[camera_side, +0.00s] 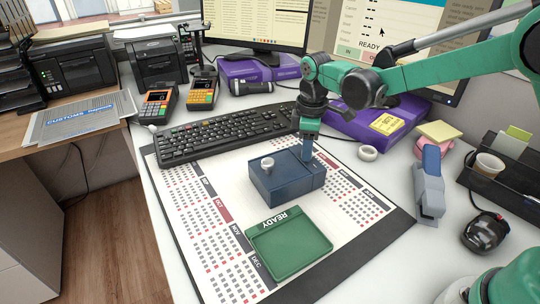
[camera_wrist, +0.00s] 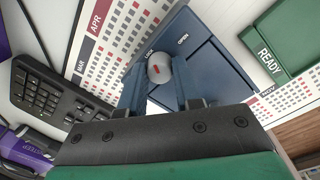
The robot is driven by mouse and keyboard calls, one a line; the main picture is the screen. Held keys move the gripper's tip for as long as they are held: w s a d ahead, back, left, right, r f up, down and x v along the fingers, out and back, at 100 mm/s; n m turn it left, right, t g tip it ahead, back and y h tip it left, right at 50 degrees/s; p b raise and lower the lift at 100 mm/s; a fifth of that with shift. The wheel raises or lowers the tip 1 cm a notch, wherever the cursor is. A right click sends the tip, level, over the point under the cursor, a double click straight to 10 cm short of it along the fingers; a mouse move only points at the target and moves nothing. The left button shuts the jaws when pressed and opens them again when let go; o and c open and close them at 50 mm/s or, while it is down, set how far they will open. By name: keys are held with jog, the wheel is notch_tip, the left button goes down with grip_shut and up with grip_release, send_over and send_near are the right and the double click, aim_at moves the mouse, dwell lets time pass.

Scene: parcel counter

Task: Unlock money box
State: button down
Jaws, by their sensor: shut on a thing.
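The blue money box (camera_side: 288,181) stands on the calendar mat. Its pale round knob (camera_side: 267,162) shows bare on the left part of its top. In the wrist view the knob (camera_wrist: 160,68), with a red mark, lies beside the words LOCK and OPEN, and the red mark is nearer LOCK. My gripper (camera_side: 306,155) points down at the right rear of the money box. In the wrist view its two fingers (camera_wrist: 161,88) flank the line to the knob. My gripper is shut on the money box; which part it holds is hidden.
A green READY tray (camera_side: 290,246) lies in front of the money box. The keyboard (camera_side: 222,132) is at the left rear, and purple boxes (camera_side: 375,119) are behind. A white ring (camera_side: 367,153) and a stapler (camera_side: 430,184) stand to the right. The mat's left part is clear.

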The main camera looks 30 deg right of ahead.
jog(key=m, duration=1.3)
jog(key=shift+g, duration=0.3)
dwell(0.4)
jog(key=c, duration=0.6)
grip_release()
jog(key=shift+w+a+r, duration=0.1)
jog(key=shift+a+r, duration=0.05)
jog(key=shift+r, duration=2.7)
jog(key=s+d+r+n+t, duration=0.2)
jog(key=s+t, duration=0.5)
jog(key=s, duration=0.6)
jog(key=shift+s+d+n, duration=0.4)
jog(key=shift+d+n, duration=0.15)
jog(key=shift+n, duration=0.05)
